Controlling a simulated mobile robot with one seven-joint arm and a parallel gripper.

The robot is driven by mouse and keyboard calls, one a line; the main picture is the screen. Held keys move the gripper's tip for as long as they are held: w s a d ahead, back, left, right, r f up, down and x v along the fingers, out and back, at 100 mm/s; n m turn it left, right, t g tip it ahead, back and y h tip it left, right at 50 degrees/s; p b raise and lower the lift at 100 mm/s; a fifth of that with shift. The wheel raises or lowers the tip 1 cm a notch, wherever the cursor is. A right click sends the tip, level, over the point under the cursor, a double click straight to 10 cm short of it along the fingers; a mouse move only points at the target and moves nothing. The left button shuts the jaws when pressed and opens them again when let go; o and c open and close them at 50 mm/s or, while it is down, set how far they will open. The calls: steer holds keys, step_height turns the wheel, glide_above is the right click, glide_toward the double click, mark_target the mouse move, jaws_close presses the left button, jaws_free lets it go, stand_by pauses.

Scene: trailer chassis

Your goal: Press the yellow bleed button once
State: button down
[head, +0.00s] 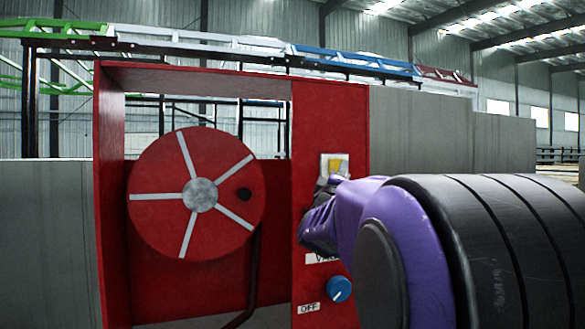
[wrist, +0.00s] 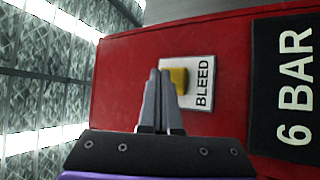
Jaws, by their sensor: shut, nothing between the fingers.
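The yellow bleed button (wrist: 180,78) sits on a white plate (wrist: 201,88) marked BLEED on the red panel. In the head view the button (head: 337,165) shows near the top of the red panel, just above my gripper (head: 329,182). The fingers hide part of the button and plate. I cannot tell whether the fingertips touch the button.
A black 6 BAR label (wrist: 290,85) lies right of the plate in the wrist view. A blue knob (head: 338,289) with an OFF label (head: 308,308) is lower on the red panel (head: 345,115). A red hose reel (head: 160,205) stands to the left. Grey walls (head: 420,130) flank the cabinet.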

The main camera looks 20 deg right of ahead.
steer(key=shift+w, duration=0.35)
steer(key=shift+w+p, duration=0.35)
steer(key=shift+w, duration=0.15)
stand_by(0.7)
steer(key=shift+s, duration=0.15)
steer(key=shift+s+b, duration=0.35)
steer(key=shift+s, duration=0.4)
steer(key=shift+s, duration=0.1)
steer(key=shift+s+a+b, duration=0.15)
steer(key=shift+s+b, duration=0.65)
steer(key=shift+s, duration=1.6)
